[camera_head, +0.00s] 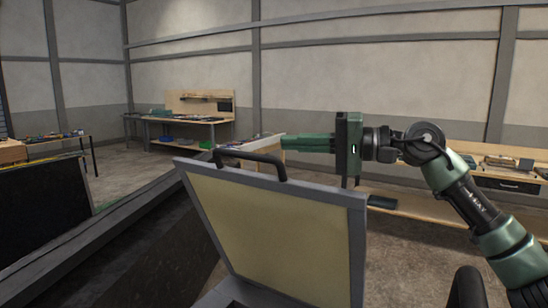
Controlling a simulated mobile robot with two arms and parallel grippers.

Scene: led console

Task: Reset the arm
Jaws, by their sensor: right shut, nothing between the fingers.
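My right arm (473,205) comes in from the right, with its green and black links bent at the elbow. My right gripper (308,143) points left, its green fingers shut together with nothing between them. It is above and to the right of the black handle of a grey-framed panel (357,240) with a pale yellow face. The panel stands tilted in the lower middle. I cannot tell whether the gripper touches anything. My left gripper is out of view.
A workbench (190,119) with a pegboard stands at the back. Another table (510,180) with a drawer is at the right, behind my arm. A dark panel (42,205) stands at the left. The concrete floor between them shows free room.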

